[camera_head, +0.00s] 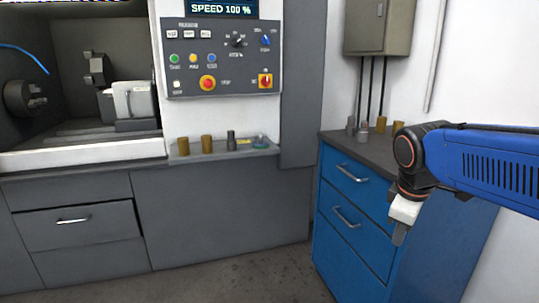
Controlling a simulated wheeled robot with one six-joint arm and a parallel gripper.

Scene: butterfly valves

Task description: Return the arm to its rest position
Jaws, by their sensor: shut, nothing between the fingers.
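My blue arm comes in from the right edge, with a black wrist joint. My gripper (400,236) hangs below the wrist and points down. Its white body and grey finger end show, and it is shut and empty. It appears in front of the blue drawer cabinet (345,232), and whether it touches the cabinet cannot be told. No valve can be made out in this view.
A grey lathe with a control panel (222,62) stands at left and centre. Brass and grey cylinders stand on its ledge (222,152). More cylinders stand on the cabinet's dark top (362,146). A wall box (378,26) hangs above. Floor (235,280) is clear in front.

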